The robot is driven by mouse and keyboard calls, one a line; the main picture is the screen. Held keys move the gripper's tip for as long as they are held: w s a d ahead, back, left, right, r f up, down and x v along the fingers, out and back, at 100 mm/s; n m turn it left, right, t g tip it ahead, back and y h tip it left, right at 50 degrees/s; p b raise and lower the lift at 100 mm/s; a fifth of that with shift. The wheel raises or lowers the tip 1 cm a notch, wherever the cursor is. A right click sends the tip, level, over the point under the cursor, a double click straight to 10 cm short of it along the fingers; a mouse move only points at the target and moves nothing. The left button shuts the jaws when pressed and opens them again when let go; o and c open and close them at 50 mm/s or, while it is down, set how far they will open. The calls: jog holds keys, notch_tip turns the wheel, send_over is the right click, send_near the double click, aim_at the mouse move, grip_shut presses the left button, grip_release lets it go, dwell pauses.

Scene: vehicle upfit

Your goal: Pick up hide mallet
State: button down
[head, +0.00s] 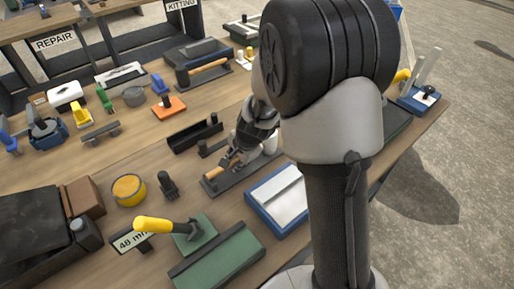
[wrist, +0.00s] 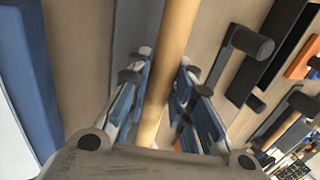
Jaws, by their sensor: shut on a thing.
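The hide mallet shows as a round, light wooden handle (wrist: 172,35) running lengthwise through the middle of the wrist view. In the head view a short piece of the handle (head: 217,171) shows over a dark grey tray (head: 211,187). My gripper (head: 236,157) is at the handle, and its blue-padded fingers (wrist: 163,75) lie on either side of it, shut on it. The mallet's head is out of the wrist view; in the head view my arm and gripper hide most of that area. I cannot tell whether the mallet is clear of the tray.
A blue tray with a pale top (head: 279,197) is close in front. A black holder (head: 195,136) stands behind. A yellow-handled hammer (head: 155,225) lies front left, and another wooden-handled hammer (head: 207,67) lies at the back. The bench is crowded, with small bare wood patches between.

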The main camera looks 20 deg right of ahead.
jog(key=shift+r, duration=0.1)
notch_tip(320, 180, up, 20)
jog(key=p, duration=0.9)
jog(key=shift+p, duration=0.3)
jog(key=c, duration=1.9)
grip_release()
jog(key=shift+w, duration=0.1)
grip_shut()
